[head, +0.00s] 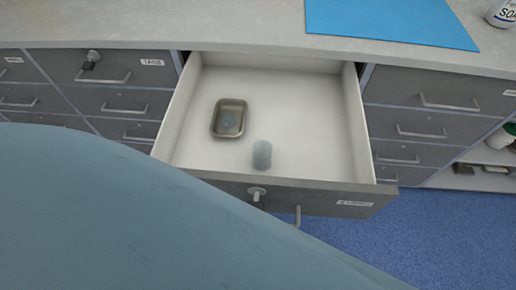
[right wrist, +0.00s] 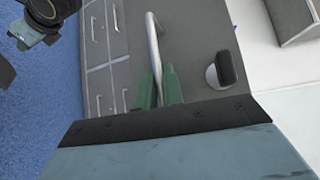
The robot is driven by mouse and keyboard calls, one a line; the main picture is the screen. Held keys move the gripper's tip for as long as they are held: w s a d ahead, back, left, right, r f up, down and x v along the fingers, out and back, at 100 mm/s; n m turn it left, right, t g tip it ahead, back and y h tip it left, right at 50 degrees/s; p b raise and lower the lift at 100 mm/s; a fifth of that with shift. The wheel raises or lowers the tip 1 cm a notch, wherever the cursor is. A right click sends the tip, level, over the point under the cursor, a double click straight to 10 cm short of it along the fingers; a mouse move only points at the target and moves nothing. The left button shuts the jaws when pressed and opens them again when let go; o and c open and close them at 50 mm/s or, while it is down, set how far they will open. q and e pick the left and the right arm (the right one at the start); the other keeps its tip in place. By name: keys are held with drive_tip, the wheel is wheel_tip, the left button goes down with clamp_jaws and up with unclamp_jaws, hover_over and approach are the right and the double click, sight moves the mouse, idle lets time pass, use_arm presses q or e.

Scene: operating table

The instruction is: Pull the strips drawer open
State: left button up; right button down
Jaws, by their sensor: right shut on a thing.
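A grey-fronted drawer (head: 294,192) stands pulled well out of the cabinet, its white inside showing. Its label (head: 355,203) is too small to read. Its metal handle (head: 298,215) is partly hidden in the head view by a large blue-grey shape. In the right wrist view, the green fingers of my right gripper (right wrist: 159,90) are shut on the bar handle (right wrist: 154,45). A lock knob (head: 257,192) sits on the front beside the handle; it also shows in the right wrist view (right wrist: 225,70).
A small metal tray (head: 229,118) and a grey cylinder (head: 262,155) are inside the drawer. Closed drawers flank it, one with a key (head: 92,58) in its lock. Blue floor shows at right.

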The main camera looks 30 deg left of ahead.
drive_tip(key=c, duration=1.5)
unclamp_jaws()
drive_tip(key=shift+d, duration=0.15)
